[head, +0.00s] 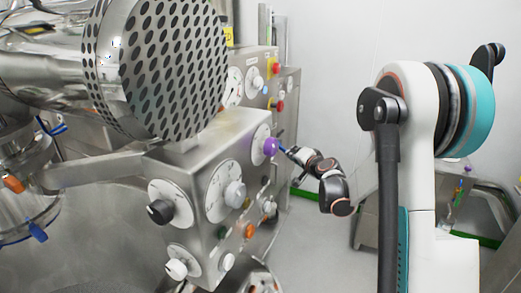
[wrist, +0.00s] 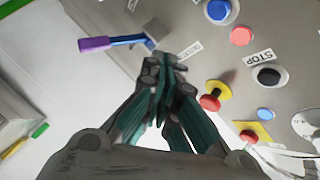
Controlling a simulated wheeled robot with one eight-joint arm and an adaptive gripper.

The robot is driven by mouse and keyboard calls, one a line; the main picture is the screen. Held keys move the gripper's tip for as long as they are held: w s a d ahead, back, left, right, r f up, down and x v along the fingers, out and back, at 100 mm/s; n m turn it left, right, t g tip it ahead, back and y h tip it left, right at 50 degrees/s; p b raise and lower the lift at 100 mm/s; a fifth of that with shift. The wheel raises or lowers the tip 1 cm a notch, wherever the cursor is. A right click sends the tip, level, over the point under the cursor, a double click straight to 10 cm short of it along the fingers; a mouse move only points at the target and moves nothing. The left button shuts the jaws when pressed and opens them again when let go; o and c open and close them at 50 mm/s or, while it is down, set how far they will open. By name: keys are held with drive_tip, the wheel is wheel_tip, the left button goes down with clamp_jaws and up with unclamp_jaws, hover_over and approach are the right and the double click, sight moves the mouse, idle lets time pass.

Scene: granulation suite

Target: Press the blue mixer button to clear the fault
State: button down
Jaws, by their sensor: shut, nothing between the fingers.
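In the wrist view a grey panel carries a round blue button (wrist: 217,10) at the top edge and a smaller light-blue button (wrist: 265,113) at the lower right. I cannot tell which is the mixer's. My gripper (wrist: 167,60) is shut and empty, its tips over the panel's left edge, left of and below the top blue button. In the head view my gripper (head: 289,151) is beside the steel control box, close to the purple knob.
A purple-and-blue lever (wrist: 95,44) juts left from the panel near my fingertips. Red button (wrist: 240,35), black button (wrist: 268,76) by a STOP label, and red mushroom button (wrist: 212,98) crowd the right. Dials (head: 225,190) cover the box's near face. Open floor lies right of the box.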

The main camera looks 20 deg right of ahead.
drive_tip(key=w+a, duration=0.6)
idle(0.4)
drive_tip(key=shift+w+a, duration=0.2)
idle(1.2)
drive_tip(key=shift+w+a, duration=0.2)
drive_tip(key=shift+w+a, duration=0.3)
idle(0.9)
drive_tip(key=shift+s+d, duration=0.1)
idle(0.4)
drive_tip(key=shift+s+d, duration=0.5)
drive_tip(key=s+d, duration=0.3)
drive_tip(key=shift+s+d, duration=0.25)
drive_tip(key=shift+s, duration=0.05)
